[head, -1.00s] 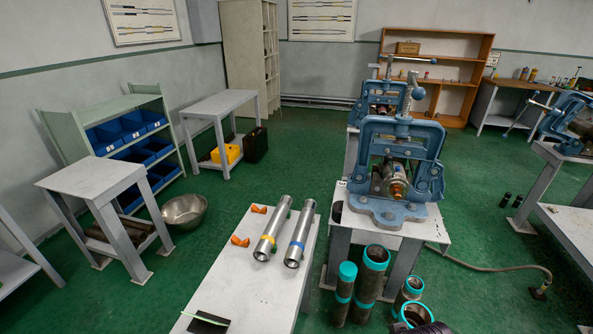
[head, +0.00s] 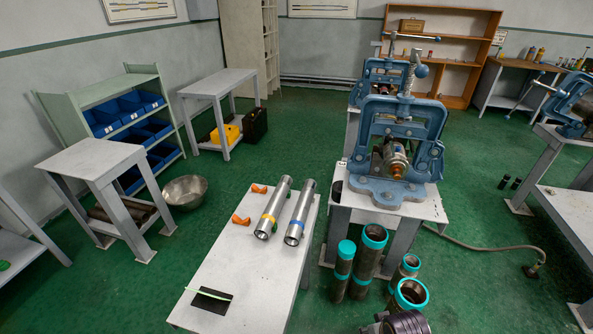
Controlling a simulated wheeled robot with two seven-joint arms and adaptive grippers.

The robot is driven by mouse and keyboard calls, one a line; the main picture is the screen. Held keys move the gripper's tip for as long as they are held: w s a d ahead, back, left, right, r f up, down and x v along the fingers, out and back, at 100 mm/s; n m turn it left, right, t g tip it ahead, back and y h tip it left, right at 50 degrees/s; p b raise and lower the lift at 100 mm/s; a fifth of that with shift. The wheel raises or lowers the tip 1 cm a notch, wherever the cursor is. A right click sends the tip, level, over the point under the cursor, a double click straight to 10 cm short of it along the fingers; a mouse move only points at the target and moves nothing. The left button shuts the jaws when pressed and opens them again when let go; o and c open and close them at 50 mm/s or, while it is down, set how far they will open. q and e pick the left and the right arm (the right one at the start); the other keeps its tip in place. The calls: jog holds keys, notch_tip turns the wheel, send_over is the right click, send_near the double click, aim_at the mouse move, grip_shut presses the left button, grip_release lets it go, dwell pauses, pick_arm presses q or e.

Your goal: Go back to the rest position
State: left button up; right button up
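Neither of my grippers shows clearly in the head view. A dark grey rounded part (head: 404,322) at the bottom edge, right of centre, may be part of my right arm, but no fingertips can be seen. A blue pipe vise (head: 398,150) stands on a grey stand (head: 425,208) ahead and to the right, with a short metal pipe (head: 396,160) in it. Two silver pipes, one with a yellow band (head: 273,208) and one with a blue band (head: 300,212), lie side by side on the white table (head: 250,262).
Several dark pipes with teal ends (head: 369,252) stand on the floor beside the table. Orange pieces (head: 241,220) and a black pad (head: 211,301) lie on the table. A hose (head: 480,247) crosses the floor at right. A metal bowl (head: 184,191) and a small stand (head: 95,163) are at left.

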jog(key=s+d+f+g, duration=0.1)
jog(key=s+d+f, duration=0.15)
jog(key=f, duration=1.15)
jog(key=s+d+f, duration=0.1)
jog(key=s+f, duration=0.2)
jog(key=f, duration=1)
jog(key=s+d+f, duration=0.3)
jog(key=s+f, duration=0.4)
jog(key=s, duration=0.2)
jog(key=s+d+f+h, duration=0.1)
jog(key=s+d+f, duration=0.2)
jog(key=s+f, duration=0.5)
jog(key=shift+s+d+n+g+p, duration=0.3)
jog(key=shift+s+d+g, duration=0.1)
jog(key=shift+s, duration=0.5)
